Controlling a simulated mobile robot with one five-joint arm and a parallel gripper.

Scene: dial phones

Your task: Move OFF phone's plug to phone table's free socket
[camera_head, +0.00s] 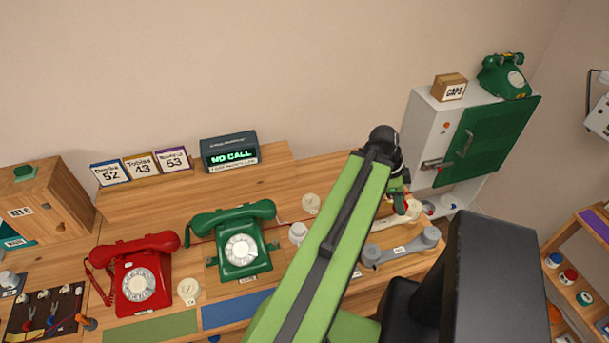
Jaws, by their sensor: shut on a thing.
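A red dial phone (142,278) and a green dial phone (240,243) stand on the wooden table (240,190). Another green dial phone (504,77) stands on top of the white cabinet at the right. Their small labels are too small to read, so I cannot tell which is the OFF phone. Round cream pieces, which may be plugs or sockets, sit by the phones (188,291) and (298,233). My gripper (400,201) is at the table's right end, near a cream handle-shaped piece (413,211). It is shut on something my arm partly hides.
The white cabinet (424,124) has an open green door (488,140) close to my gripper. A grey double-ended piece (400,249) lies at the table's right. A "NO CALL" display (229,151) stands at the back. My arm covers the table's middle right.

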